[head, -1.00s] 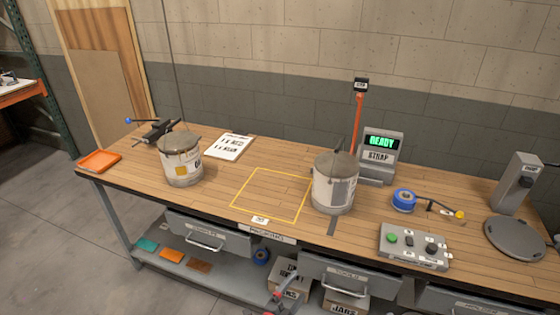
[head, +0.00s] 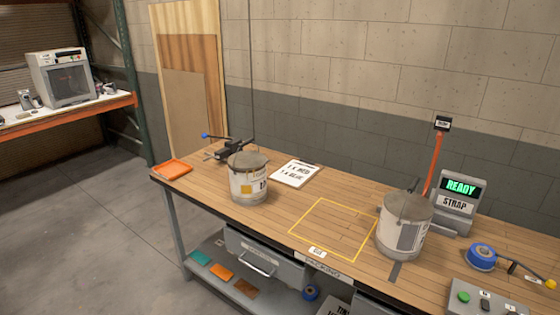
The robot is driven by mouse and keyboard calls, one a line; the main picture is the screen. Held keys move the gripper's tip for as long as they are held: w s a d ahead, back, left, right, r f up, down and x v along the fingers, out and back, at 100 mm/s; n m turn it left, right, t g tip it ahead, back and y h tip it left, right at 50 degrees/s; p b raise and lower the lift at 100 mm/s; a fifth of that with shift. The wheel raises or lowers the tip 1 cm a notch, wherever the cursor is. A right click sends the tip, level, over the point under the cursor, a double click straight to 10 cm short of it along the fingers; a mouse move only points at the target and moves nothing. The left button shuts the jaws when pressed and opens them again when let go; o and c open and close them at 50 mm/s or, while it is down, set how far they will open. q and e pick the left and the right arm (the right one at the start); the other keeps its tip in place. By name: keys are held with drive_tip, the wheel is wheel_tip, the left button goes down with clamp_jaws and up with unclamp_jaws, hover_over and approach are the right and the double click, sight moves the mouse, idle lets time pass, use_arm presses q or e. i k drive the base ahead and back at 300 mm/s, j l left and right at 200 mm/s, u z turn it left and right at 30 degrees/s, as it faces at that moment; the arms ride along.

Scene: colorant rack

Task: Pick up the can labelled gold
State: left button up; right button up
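A can (head: 248,190) with a gold-yellow square on its white label stands upright on the left part of the wooden bench, its grey lid on. The label's writing is too small to read, so I cannot confirm the word gold. A second lidded can (head: 403,240) with a grey square on its label stands upright further right, beside the yellow outlined square. Neither of my grippers shows in the head view.
The wooden bench (head: 300,212) has a clear yellow-outlined square between the cans. An orange tray (head: 173,169), a dark clamp-like tool (head: 232,150) and a clipboard (head: 297,172) lie near the left can. A READY display (head: 460,188) and blue tape roll (head: 481,257) are at right.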

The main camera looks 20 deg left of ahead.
sight(247, 169)
drive_tip(key=i+j, duration=0.15)
drive_tip(key=j, duration=0.25)
drive_tip(key=i+j+z, duration=0.15)
drive_tip(key=j, duration=0.2)
drive_tip(key=i+j, duration=0.2)
drive_tip(key=j, duration=0.2)
drive_tip(key=i+j+z, duration=0.15)
drive_tip(key=j, duration=0.25)
drive_tip(key=i+j, duration=0.1)
drive_tip(key=j, duration=0.3)
drive_tip(key=i+j+z, duration=0.15)
drive_tip(key=j, duration=0.25)
